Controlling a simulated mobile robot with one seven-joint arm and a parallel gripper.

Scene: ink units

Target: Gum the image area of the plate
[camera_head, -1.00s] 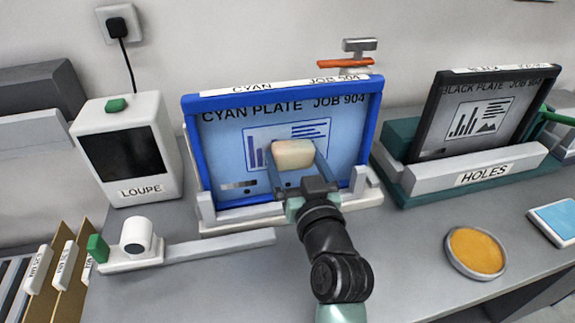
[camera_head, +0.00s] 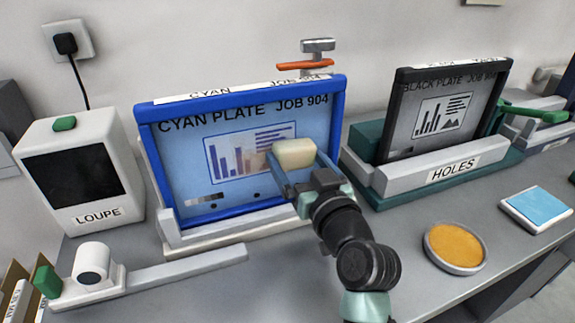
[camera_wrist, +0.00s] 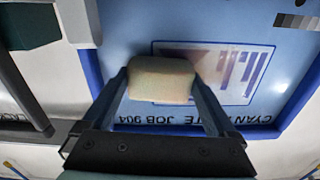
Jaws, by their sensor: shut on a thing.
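The cyan plate (camera_head: 188,150) stands tilted back in a blue frame on a light rest. My gripper (camera_head: 292,162) is shut on a cream sponge block (camera_head: 295,152) at the right edge of the image area. In the wrist view the sponge (camera_wrist: 160,80) sits between both fingers and covers part of the image area (camera_wrist: 230,75). I cannot tell whether the sponge touches the plate. A round dish of orange gum (camera_head: 456,245) lies on the bench at right.
The black plate (camera_head: 438,115) stands in its own holder marked HOLES at right. A blue pad in a tray (camera_head: 537,207) lies at far right. The loupe box (camera_head: 80,170) stands left, with a white-and-green device (camera_head: 92,265) before it. An orange-handled tap (camera_head: 305,65) is behind the cyan plate.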

